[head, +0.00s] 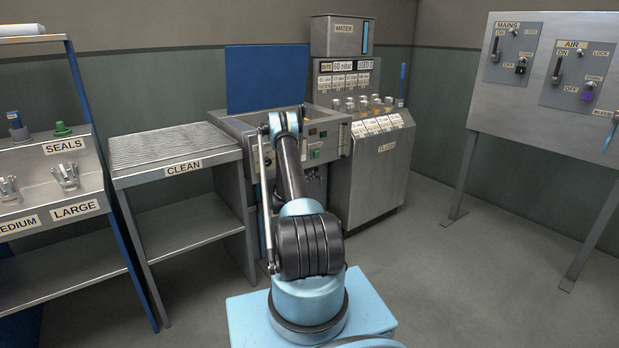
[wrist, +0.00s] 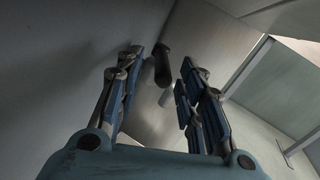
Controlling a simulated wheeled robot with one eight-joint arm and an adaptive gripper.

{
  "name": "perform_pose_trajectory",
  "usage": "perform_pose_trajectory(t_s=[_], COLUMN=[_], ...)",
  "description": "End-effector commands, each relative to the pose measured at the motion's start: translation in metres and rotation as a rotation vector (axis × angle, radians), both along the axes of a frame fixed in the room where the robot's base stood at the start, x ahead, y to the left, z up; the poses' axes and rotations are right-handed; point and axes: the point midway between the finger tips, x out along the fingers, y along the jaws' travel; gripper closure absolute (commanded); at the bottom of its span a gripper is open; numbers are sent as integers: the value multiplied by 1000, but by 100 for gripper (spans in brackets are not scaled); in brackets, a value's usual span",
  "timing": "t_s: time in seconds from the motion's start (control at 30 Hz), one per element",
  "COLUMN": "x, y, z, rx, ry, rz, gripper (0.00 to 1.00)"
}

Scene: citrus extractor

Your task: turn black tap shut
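The black tap (wrist: 162,64) shows in the wrist view as a dark rounded handle. It stands out from a grey metal face, in line with the gap between my fingertips. My gripper (wrist: 158,72) is open, with blue-padded fingers to the left and right of the handle. Gaps show on both sides, and I cannot tell how deep between the fingers the handle sits. In the head view my arm reaches to the front of the grey extractor machine (head: 233,122); my gripper and the black tap are hidden there.
The CLEAN rack (head: 183,167) stands left of the machine. A metal cabinet with bottles and labels (head: 379,164) stands to its right. The MAINS and AIR panel (head: 545,97) is at the far right. The floor (head: 470,270) on the right is clear.

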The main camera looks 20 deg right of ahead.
Motion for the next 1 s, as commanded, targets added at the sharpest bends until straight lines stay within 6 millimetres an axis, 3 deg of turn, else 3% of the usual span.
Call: perform_pose_trajectory(t_s=[0.2,0.4,0.87,1.0], x=[-26,-42,-50,-51], y=[35,56,64,63], z=[0,-1,-1,-1], rx=[0,0,0,0], ry=[0,1,1,2], rz=[3,3,1,-3], gripper=[64,64,64,96])
